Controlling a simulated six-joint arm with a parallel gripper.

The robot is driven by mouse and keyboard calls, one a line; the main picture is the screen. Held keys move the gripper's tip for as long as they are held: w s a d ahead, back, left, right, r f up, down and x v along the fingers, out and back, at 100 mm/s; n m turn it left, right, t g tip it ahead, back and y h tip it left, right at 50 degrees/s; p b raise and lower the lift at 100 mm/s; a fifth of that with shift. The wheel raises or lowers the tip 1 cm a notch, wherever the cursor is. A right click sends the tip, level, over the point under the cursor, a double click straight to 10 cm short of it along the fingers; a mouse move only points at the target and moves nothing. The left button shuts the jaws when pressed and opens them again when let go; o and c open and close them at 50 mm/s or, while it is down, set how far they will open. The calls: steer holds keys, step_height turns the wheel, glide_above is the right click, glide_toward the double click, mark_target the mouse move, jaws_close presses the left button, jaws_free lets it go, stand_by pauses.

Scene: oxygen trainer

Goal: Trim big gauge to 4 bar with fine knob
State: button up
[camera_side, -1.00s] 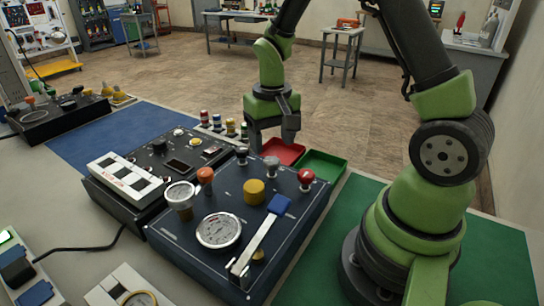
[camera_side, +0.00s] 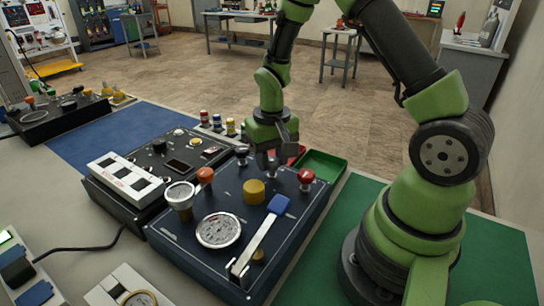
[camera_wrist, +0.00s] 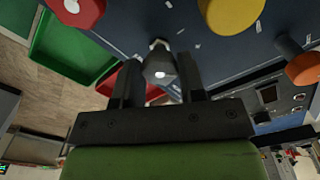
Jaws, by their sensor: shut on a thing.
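The big gauge (camera_side: 218,230) is a round white dial on the dark blue panel (camera_side: 196,262); its reading is too small to tell. My gripper (camera_side: 272,158) points down at the panel's far edge. Its fingers are shut on a small grey knob (camera_wrist: 158,66), which shows between them in the wrist view; in the side view they partly hide it. Which knob is the fine one is not legible. A yellow knob (camera_side: 254,191), a red knob (camera_side: 306,177), an orange knob (camera_side: 205,175) and a black knob (camera_side: 242,152) stand apart from the fingers.
A smaller gauge (camera_side: 180,194) stands upright near the orange knob. A lever with a blue handle (camera_side: 278,205) crosses the panel's right side. A green tray (camera_side: 322,166) and a red tray (camera_side: 297,153) lie behind the panel. A black box (camera_side: 160,160) adjoins at left.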

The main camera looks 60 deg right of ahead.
mark_target(272, 160)
steer(key=shift+n, duration=3.3)
steer(key=shift+s, duration=0.1)
steer(key=o, duration=0.9)
steer(key=shift+o, duration=0.2)
step_height(272, 160, up, 10)
